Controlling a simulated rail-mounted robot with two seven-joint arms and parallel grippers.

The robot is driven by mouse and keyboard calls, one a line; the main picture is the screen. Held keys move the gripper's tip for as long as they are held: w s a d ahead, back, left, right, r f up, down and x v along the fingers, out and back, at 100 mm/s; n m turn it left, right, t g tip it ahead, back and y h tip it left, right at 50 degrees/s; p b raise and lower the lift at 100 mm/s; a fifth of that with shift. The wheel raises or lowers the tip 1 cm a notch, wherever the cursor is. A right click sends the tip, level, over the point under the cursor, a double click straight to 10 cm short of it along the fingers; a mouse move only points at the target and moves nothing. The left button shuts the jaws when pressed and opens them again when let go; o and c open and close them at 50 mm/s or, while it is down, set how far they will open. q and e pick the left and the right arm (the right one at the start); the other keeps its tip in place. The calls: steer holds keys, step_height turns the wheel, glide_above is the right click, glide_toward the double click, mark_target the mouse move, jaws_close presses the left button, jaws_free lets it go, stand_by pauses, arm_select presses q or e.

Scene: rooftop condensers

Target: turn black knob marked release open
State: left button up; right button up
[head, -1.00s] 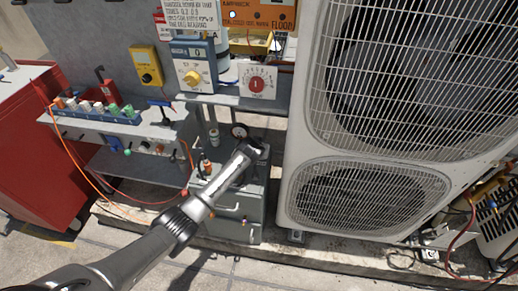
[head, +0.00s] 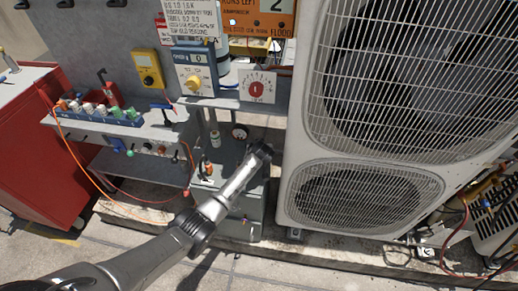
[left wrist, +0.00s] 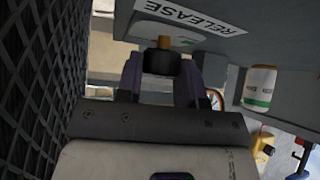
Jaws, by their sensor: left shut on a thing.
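In the left wrist view, a black knob (left wrist: 160,62) sits on a brass stem (left wrist: 165,42) under a grey panel with a white RELEASE label (left wrist: 190,14). My left gripper (left wrist: 160,75) has one finger on each side of the knob and is shut on it. In the head view, my left gripper (head: 262,152) is low beside the condenser, at the grey unit (head: 252,218). The knob is hidden there by my gripper and arm. How far the knob is turned cannot be told. My right gripper is in neither view.
The large white condenser (head: 300,205) stands close on the right. Behind are a shelf with a red-dial panel (head: 257,88), a blue meter (head: 195,72) and a yellow meter (head: 147,68). A red cabinet (head: 45,150) is at left. A dark mesh (left wrist: 35,80) is close by.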

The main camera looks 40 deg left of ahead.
arm_select(q)
steer(key=o, duration=0.9)
steer(key=shift+r, duration=0.1)
steer(key=shift+s+d+r+p, duration=0.15)
steer(key=shift+r+p, duration=0.05)
steer(key=shift+p, duration=0.1)
steer(key=shift+p+v, duration=2.7)
steer(key=shift+v, duration=3.85)
